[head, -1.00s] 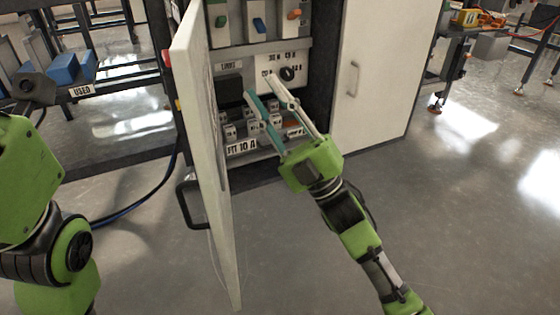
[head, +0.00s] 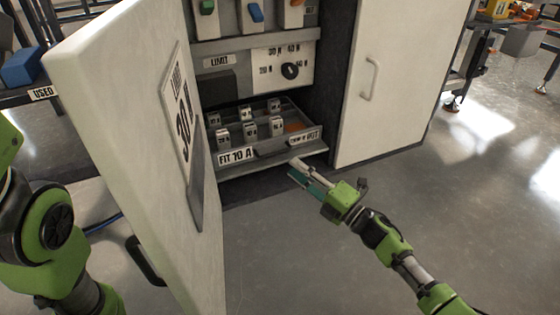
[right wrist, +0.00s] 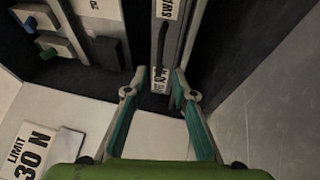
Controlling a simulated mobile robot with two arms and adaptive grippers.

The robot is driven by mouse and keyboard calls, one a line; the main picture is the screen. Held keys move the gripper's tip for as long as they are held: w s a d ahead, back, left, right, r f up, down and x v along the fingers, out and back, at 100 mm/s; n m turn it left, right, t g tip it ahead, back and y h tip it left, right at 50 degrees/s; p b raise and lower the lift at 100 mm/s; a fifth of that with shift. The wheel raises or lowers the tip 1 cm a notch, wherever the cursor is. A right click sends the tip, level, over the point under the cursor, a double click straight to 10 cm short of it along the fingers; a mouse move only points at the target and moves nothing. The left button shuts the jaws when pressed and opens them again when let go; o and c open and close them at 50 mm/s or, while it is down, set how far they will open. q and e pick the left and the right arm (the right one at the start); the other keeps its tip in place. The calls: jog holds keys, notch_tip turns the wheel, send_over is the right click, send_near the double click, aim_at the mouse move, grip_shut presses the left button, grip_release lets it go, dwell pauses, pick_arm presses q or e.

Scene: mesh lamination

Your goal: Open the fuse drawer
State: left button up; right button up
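The fuse drawer (head: 240,156) is low in the cabinet, its front labelled "FIT 10 A". Several small white fuses (head: 249,128) stand in it, and an orange patch shows at its right. My right gripper (head: 292,169) is at the lower right front of the drawer, fingers apart. In the right wrist view the open fingers (right wrist: 157,76) are on either side of a narrow grey, labelled strip; contact cannot be told. A dark bar (right wrist: 161,38) shows beyond them. My left arm is at the left edge of the head view; its gripper is out of frame.
The open cabinet door (head: 120,110), labelled "LIMIT 30 N", stands at the left. A closed white door (head: 400,80) with a handle is at the right. A dial panel (head: 282,68) is above the drawer. Floor in front is clear.

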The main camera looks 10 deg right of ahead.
jog(key=b+x, duration=0.2)
jog(key=x, duration=0.5)
jog(key=shift+b, duration=0.3)
jog(key=shift+w, duration=0.1)
grip_shut()
